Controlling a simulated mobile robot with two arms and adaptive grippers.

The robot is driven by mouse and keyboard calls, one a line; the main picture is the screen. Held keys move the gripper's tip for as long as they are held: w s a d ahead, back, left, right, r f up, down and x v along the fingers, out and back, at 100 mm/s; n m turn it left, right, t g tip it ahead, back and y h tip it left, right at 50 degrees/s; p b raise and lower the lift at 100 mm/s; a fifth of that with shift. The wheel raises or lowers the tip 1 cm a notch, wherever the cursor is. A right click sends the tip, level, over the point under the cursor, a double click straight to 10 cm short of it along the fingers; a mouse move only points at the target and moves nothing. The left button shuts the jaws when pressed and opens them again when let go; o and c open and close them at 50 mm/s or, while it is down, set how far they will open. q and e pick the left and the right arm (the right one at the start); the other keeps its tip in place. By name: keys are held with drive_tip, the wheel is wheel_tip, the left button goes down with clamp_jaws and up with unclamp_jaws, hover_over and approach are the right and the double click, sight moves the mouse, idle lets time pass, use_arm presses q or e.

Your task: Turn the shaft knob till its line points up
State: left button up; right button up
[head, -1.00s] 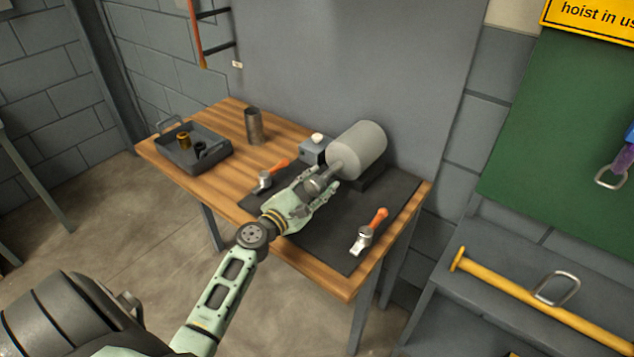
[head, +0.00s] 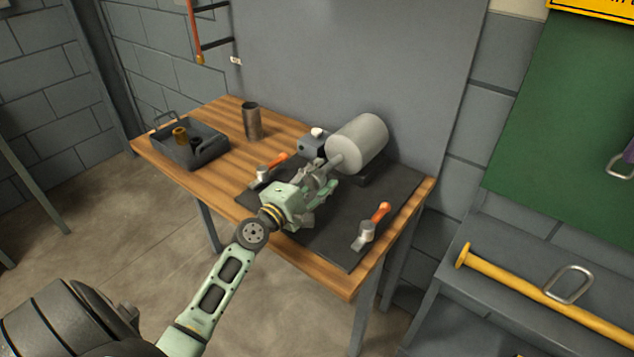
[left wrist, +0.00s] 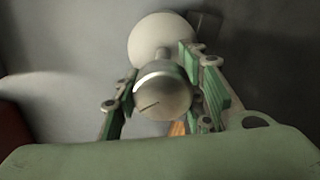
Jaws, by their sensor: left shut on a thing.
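The shaft knob (left wrist: 163,92) shows in the left wrist view as a grey round end with a dark line on its face. In the head view the gripper mostly hides the knob. The shaft runs behind it to the pale grey rounded casing (head: 357,142) on the bench. My right gripper is not in view.
An orange-handled tool (head: 372,226) lies to the right on the dark mat (head: 335,245), and another (head: 268,170) lies to the left. A small grey box with a white button (head: 314,142) stands beside the casing. A metal cup (head: 252,121) and a tray (head: 205,154) stand further left.

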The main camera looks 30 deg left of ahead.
use_arm(q)
drive_tip(key=m+b, duration=0.2)
drive_tip(key=m, duration=0.2)
drive_tip(key=shift+m, duration=0.3)
drive_tip(key=shift+d+m+b, duration=0.1)
drive_tip(key=shift+m+b, duration=0.4)
drive_tip(key=shift+m, duration=1.4)
drive_tip(key=o, duration=1.1)
drive_tip(key=shift+d, duration=0.1)
drive_tip(key=shift+o, duration=0.2)
drive_tip(key=shift+s, duration=0.2)
drive_tip(key=s, duration=0.7)
drive_tip(key=s+a, duration=0.1)
drive_tip(key=s, duration=0.3)
drive_tip(key=shift+s+f, duration=0.25)
drive_tip(key=shift+s, duration=0.1)
